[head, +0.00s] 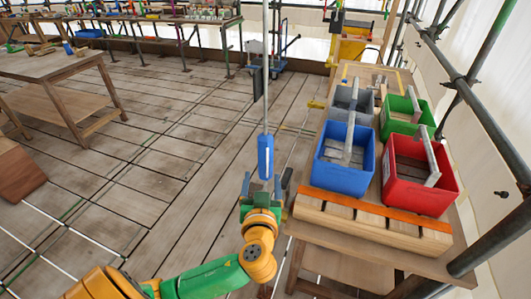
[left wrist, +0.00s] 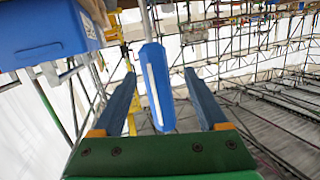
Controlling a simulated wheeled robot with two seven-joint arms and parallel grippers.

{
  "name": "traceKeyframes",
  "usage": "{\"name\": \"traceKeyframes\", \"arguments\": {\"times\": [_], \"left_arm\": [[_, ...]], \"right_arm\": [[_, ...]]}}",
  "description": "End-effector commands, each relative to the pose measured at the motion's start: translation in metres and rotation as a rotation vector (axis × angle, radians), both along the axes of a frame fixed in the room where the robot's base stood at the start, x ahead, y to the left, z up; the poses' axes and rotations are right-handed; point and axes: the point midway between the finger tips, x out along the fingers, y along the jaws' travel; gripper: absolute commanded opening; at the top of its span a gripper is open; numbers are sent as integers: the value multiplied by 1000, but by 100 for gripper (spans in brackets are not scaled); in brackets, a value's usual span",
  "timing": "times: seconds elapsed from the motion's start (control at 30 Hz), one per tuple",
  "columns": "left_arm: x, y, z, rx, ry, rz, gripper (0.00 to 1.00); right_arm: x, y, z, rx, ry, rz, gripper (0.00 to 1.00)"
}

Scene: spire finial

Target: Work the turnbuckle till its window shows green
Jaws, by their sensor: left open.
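The turnbuckle is a blue body (head: 265,157) on a thin grey upright rod (head: 265,90). It has a long, narrow window, which looks white, with no green visible. My left gripper (head: 266,179) is open at the lower end of the blue body, with one finger on each side. In the left wrist view the blue turnbuckle body (left wrist: 157,88) appears between the two spread fingers (left wrist: 160,74), with a gap on both sides. Whether the fingers reach fully around it in depth is hard to tell. My right gripper is not in view.
A wooden bench at right holds a blue crate (head: 330,180), a red crate (head: 410,199), a green crate (head: 393,125), a grey crate (head: 341,103) and a wooden block (head: 370,226). Scaffold poles line the right. A table (head: 45,68) stands at left. Plank floor between is clear.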

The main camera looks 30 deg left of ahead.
Motion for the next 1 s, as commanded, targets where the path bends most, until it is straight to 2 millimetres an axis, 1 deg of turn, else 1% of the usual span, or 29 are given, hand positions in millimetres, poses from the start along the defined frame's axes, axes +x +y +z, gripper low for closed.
{"name": "traceKeyframes", "arguments": {"times": [0.03,0.1,0.2,0.4,0.5,0.6,0.8,0.87,0.9,0.97,1.0], "left_arm": [[7,1,17,15,-83,1,76],[12,1,34,22,-167,-2,76],[23,7,43,28,-199,-4,76],[57,29,43,27,-195,-2,76],[68,35,41,24,-194,-5,76],[72,38,39,22,-193,-5,76],[72,38,37,21,-192,-5,76],[72,38,37,21,-192,-5,60],[72,38,37,21,-192,-5,49],[72,38,37,21,-192,-5,33],[72,38,37,21,-192,-5,22]], "right_arm": [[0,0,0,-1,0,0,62],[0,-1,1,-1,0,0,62],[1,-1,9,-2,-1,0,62],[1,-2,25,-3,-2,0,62],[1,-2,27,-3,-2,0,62],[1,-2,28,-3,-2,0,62],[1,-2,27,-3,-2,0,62],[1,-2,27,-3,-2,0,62],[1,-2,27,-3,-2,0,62],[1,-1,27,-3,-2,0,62],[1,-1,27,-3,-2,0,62]]}}
